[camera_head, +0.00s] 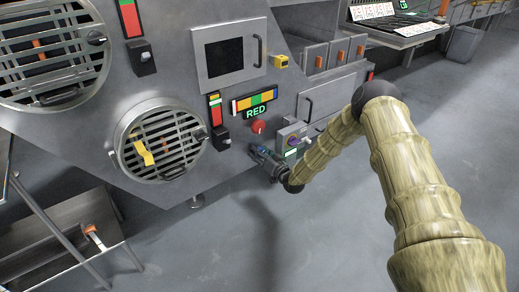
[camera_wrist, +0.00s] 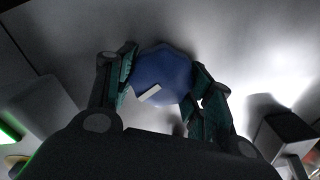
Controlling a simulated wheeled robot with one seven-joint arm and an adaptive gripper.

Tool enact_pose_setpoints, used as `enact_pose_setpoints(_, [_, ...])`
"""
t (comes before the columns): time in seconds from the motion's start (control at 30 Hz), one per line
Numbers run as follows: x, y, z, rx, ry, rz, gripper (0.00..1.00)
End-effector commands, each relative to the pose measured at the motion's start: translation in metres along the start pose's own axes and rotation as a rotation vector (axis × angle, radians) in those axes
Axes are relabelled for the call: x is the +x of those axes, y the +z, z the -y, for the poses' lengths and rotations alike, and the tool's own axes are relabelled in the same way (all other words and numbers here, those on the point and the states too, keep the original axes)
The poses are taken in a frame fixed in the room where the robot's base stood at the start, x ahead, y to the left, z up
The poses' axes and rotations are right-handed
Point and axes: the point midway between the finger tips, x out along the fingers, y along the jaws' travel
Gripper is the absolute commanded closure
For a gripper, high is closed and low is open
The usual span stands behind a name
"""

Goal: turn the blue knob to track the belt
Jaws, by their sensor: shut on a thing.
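The blue knob (camera_wrist: 163,77) is a faceted blue piece with a white pointer mark, seen close up in the wrist view against the grey panel. My gripper (camera_wrist: 162,88) has one finger on each side of the knob and is shut on it. The white mark slants, its right end higher than its left. In the head view my gripper (camera_head: 262,151) is at the machine's front panel, below a red button; the knob there is mostly hidden by the gripper.
A red button (camera_head: 258,127) and a sign reading RED (camera_head: 256,112) sit just above my gripper. A grey switch box (camera_head: 292,136) is close on its right. A round slatted vent (camera_head: 165,143) with a yellow strip is to the left. Open grey floor (camera_head: 400,110) lies to the right.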

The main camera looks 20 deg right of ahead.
Motion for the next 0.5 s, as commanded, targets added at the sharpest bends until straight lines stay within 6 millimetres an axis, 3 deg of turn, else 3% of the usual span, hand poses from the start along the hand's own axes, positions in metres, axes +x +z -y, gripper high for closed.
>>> enact_pose_setpoints(0.5, [-0.0004,-0.0008,0.0052,-0.492,-0.002,0.002,0.72])
